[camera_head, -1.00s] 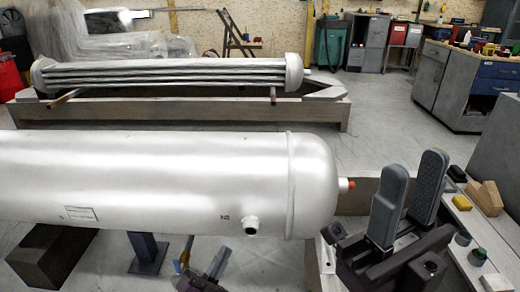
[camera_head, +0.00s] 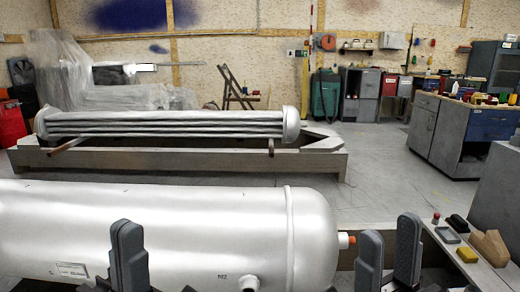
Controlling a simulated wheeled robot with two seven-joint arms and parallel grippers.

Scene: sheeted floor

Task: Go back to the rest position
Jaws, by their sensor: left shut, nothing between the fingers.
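My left gripper (camera_head: 128,250) stands upright at the bottom left, in front of the silver tank. Its two dark grey fingers are together and nothing shows between them. My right gripper (camera_head: 388,255) stands upright at the bottom, just right of the tank's rounded end. Its two grey fingers are apart with an empty gap between them. The lower parts of both grippers are cut off by the bottom edge.
The large silver tank (camera_head: 160,225) fills the lower left. A tube bundle (camera_head: 165,124) lies on a low wooden frame (camera_head: 200,162) behind it. A bench at right holds a yellow block (camera_head: 467,255) and wooden pieces (camera_head: 489,247). Open floor (camera_head: 385,170) lies beyond.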

